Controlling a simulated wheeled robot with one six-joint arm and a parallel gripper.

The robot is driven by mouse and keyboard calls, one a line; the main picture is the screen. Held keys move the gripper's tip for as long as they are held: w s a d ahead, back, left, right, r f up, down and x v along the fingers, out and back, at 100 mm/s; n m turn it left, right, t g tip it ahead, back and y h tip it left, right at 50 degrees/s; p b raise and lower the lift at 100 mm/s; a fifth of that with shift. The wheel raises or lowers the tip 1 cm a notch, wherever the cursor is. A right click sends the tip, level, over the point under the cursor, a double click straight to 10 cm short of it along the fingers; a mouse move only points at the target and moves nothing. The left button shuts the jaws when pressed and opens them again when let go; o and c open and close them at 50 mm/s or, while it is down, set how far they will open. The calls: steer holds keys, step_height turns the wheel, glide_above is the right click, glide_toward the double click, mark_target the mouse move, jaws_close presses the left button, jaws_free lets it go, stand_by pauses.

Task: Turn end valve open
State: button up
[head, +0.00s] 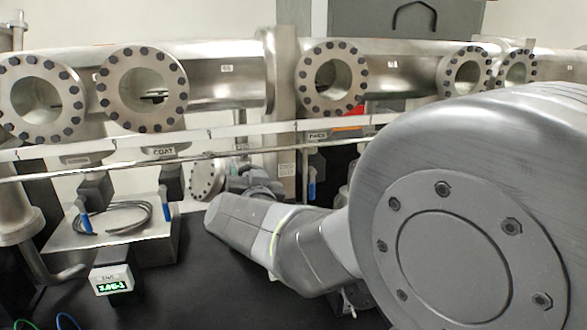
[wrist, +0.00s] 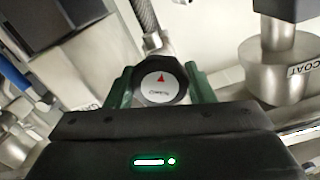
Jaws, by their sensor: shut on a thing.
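A braided metal hose (wrist: 146,18) and a metal fitting lie just behind the knob. In the head view my arm fills the right side, and I cannot make out the fingers or the knob there.
A metal cylinder marked COAT (wrist: 280,75) stands close to the right of my gripper. A long steel pipe with round bolted ports (head: 143,88) crosses the back. A steel box with coiled cable (head: 150,245) and a small display (head: 112,279) sit at left on the black surface.

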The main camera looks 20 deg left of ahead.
steer(key=n+p, duration=0.2)
steer(key=n, duration=0.3)
steer(key=shift+n, duration=0.4)
stand_by(0.3)
steer(key=o, duration=1)
steer(key=shift+c, duration=0.2)
steer(key=shift+s, duration=0.1)
steer(key=p+v, duration=0.2)
steer(key=v, duration=1.1)
steer(key=shift+s, duration=0.3)
steer(key=shift+w+d, duration=0.1)
